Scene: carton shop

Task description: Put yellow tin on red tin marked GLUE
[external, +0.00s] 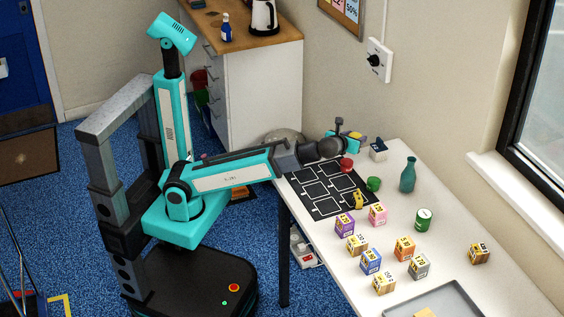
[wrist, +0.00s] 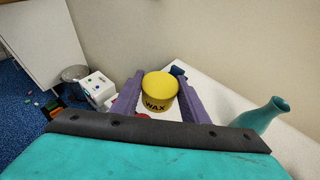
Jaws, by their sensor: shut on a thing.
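The yellow tin (wrist: 160,88) is marked WAX and sits upright between the purple fingers of my gripper (wrist: 163,97). My gripper (external: 352,138) is shut on it and holds it above the far end of the table; a bit of its yellow shows in the external view (external: 358,140). A red tin (external: 346,165) stands on the table by the far edge of the black mat, below and slightly left of my gripper. Its marking cannot be read. In the wrist view a red part (wrist: 141,115) shows, mostly hidden behind my gripper.
Several labelled cubes and a green tin (external: 424,219) stand nearer.

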